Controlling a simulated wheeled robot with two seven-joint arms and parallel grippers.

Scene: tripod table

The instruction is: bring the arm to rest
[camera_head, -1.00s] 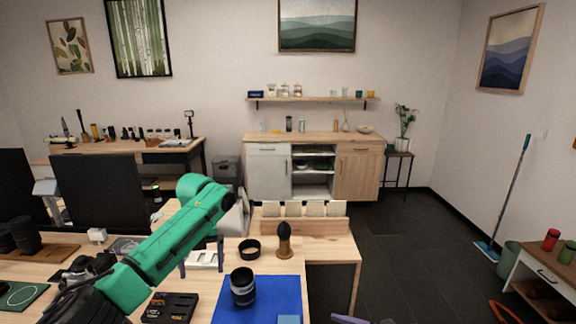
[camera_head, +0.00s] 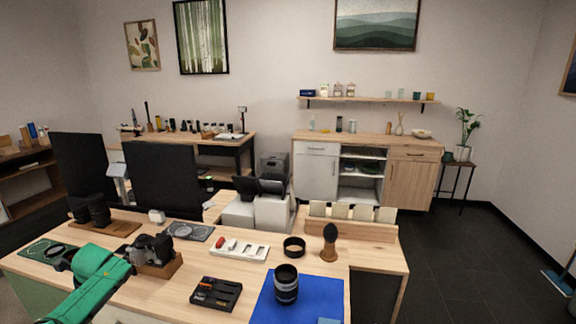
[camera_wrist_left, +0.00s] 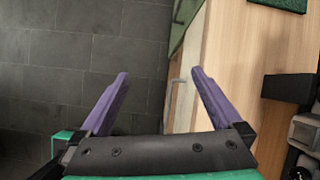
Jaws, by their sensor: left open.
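My left gripper (camera_wrist_left: 160,98) shows in the left wrist view with its two purple fingers wide apart and nothing between them. Below it lie the dark tiled floor and the edge of the wooden table (camera_wrist_left: 268,45). In the head view my green left arm comes in at the lower left, in front of the table (camera_head: 150,290); its gripper is out of that picture. My right arm and gripper do not show.
On the table stand a camera on a wooden block (camera_head: 152,250), a lens (camera_head: 286,285) on a blue mat (camera_head: 330,295), a black tray (camera_head: 215,293), a white battery holder (camera_head: 240,249), a black ring (camera_head: 294,246) and a brush (camera_head: 330,242).

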